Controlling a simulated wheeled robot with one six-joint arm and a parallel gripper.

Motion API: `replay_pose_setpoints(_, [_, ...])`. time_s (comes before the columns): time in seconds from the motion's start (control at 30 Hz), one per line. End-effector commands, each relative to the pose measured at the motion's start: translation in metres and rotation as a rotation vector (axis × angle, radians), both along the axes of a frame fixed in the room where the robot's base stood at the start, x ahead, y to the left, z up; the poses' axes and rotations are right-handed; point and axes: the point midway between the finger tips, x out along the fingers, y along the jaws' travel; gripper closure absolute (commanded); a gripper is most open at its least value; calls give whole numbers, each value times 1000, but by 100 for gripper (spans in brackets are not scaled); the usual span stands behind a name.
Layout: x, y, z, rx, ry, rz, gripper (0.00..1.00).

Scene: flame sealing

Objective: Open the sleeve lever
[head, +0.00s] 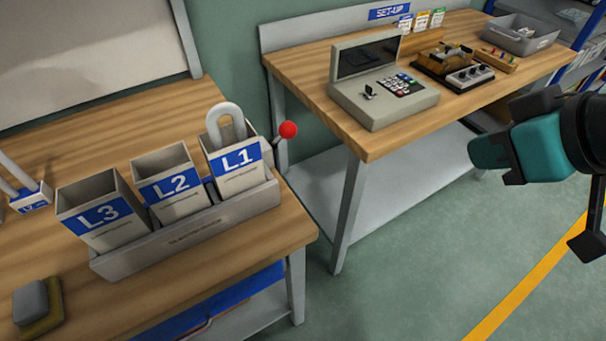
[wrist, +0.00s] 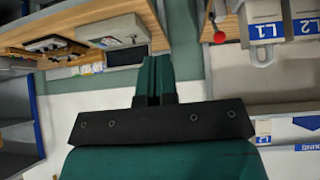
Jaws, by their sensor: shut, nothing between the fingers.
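A lever with a red ball knob (head: 288,130) stands at the right end of the bin rack, beside the bin marked L1 (head: 236,170). It also shows in the wrist view as a red knob (wrist: 219,37). No label on it names it the sleeve lever, so I cannot tell if it is that one.
The rack (head: 190,236) also holds bins L2 (head: 170,190) and L3 (head: 100,222). A pale loop (head: 226,116) stands in L1. The SET-UP bench carries a keypad machine (head: 384,98), a knobbed device (head: 455,68) and a grey tray (head: 521,38). The floor between is clear.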

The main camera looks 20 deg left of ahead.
Motion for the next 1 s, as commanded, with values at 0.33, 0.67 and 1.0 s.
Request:
replay_pose_setpoints(0.33, [72, 56, -130, -126, -888, 236, 100])
replay_pose_setpoints(0.67, [28, 121, -182, -225, -1709, 487, 100])
replay_pose_setpoints(1.0, [-5, 137, -187, -222, -1978, 548, 100])
